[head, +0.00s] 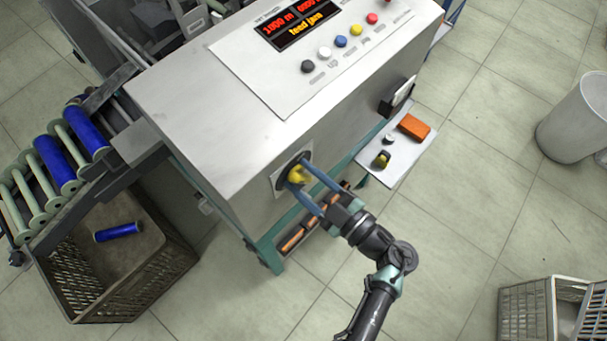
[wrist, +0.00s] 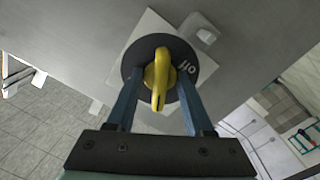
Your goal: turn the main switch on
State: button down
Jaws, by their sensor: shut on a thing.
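The main switch (head: 297,174) is a yellow rotary handle on a dark round disc, set on a light plate on the machine's front face. In the wrist view the yellow handle (wrist: 159,78) stands upright in the picture, between my two blue fingers. A word that looks like "Off", upside down, is printed on the disc (wrist: 187,68) right of the handle. My gripper (head: 300,176) reaches the switch from the lower right and is shut on it.
A side shelf (head: 398,153) right of my gripper holds an orange block (head: 413,127) and small parts. A crate (head: 165,275) with a blue bobbin (head: 117,232) stands at left.

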jog(key=shift+m+p, duration=0.85)
jog(key=shift+m, duration=0.25)
jog(key=shift+f+m, duration=0.1)
jog(key=shift+m, duration=0.5)
grip_release()
jog(key=v, duration=0.9)
